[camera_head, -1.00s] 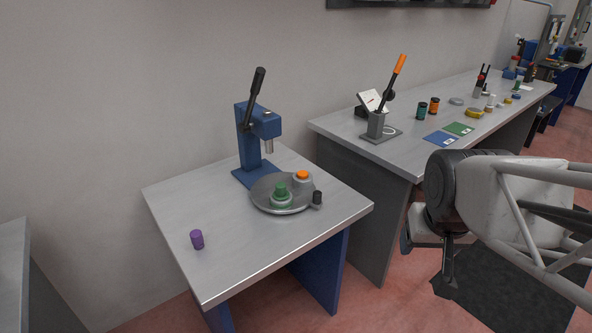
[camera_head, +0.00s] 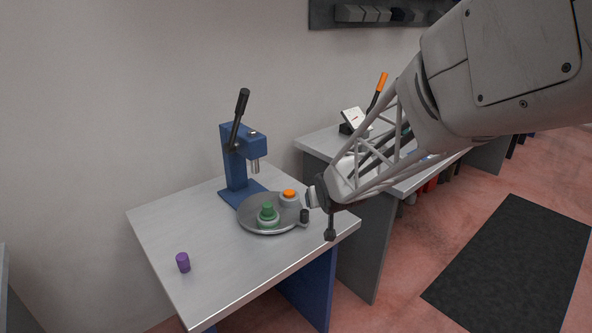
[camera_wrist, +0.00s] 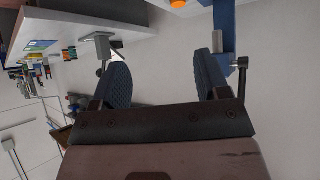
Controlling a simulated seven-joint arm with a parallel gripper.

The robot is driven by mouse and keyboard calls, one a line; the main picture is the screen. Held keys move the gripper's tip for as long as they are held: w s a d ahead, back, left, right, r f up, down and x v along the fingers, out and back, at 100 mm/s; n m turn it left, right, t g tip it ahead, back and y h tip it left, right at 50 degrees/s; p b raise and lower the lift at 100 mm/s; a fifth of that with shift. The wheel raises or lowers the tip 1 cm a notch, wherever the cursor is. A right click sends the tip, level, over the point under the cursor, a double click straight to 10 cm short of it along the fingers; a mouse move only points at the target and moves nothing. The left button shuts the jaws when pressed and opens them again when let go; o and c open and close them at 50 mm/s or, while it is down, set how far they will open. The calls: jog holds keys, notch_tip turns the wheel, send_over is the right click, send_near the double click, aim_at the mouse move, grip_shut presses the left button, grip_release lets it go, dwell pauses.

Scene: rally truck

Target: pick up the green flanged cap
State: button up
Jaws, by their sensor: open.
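The green flanged cap (camera_head: 267,209) sits upright in a pale round holder on the near side of a grey round plate (camera_head: 251,227), on the left metal table. An orange cap (camera_head: 290,194) sits in a second holder behind it to the right; it also shows at the top edge of the wrist view (camera_wrist: 207,3). My gripper (camera_wrist: 163,72) is open and empty in the wrist view. In the head view my arm's end is just right of the plate, apart from the green cap. The fingertips are hard to make out there. The green cap is not visible in the wrist view.
A blue lever press (camera_head: 238,160) stands behind the plate. A dark knob (camera_head: 304,216) is on the plate's right edge. A purple cylinder (camera_head: 183,262) stands at the table's left. My arm hides much of the right bench.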

jog(key=w+a+f+n+t+y, duration=0.1)
jog(key=w+a+f+y, duration=0.1)
jog(key=w+a+f, duration=0.6)
jog(key=n+t+y, duration=0.1)
jog(key=y, duration=0.1)
send_near(266, 205)
jog(key=x, duration=0.4)
jog(key=shift+w+f, duration=0.25)
jog(key=shift+f, duration=0.2)
jog(key=shift+x, duration=1.25)
jog(key=shift+w, duration=0.15)
jog(key=shift+x, duration=2.5)
jog(key=shift+d, duration=0.1)
jog(key=c, duration=1.2)
